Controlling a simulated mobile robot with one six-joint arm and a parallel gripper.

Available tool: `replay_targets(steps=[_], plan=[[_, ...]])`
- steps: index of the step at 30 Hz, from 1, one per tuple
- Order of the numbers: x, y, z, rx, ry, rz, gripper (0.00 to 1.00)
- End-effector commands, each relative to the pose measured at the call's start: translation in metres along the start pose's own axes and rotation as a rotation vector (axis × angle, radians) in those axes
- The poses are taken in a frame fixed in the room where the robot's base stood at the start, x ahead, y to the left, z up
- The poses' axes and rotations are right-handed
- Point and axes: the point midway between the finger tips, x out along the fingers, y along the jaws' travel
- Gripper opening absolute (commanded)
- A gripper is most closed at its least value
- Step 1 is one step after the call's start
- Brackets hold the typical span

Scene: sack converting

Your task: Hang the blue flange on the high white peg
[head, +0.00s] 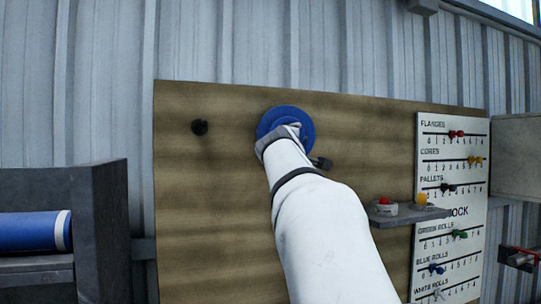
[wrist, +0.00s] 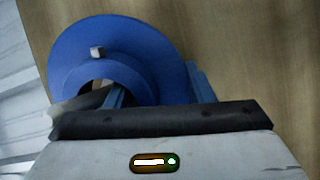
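The blue flange (head: 304,122) is a round disc with a raised hub, up against or just in front of the brown board, beyond the end of my arm. It fills the upper left of the wrist view (wrist: 140,55), tilted to the camera. My gripper (head: 285,130) is at the hub and appears shut on it; the fingertips are mostly hidden. I cannot make out a white peg in the head view. Whether the flange touches the board is unclear.
A small grey shelf (head: 405,215) with red and yellow items juts out at right, before a white tally board (head: 452,190). A blue roll (head: 35,231) lies far left.

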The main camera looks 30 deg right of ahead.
Motion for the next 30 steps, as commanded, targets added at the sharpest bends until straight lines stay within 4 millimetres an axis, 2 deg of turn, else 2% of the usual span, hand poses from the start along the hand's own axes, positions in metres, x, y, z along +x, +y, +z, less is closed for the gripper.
replay_targets(steps=[1, 6, 15, 17, 24, 30], plan=[[0.0, 0.001, 0.0, 0.0, 0.001, 0.002, 0.51], [0.0, 0.0, 0.0, 0.0, 0.0, -0.001, 0.65], [-0.002, -0.005, 0.001, 0.0, -0.003, -0.008, 0.66], [-0.008, -0.005, 0.001, 0.0, -0.002, -0.006, 0.66], [-0.05, -0.004, 0.0, 0.001, 0.001, -0.002, 0.66], [-0.073, -0.003, 0.0, 0.0, 0.0, -0.003, 0.66]])
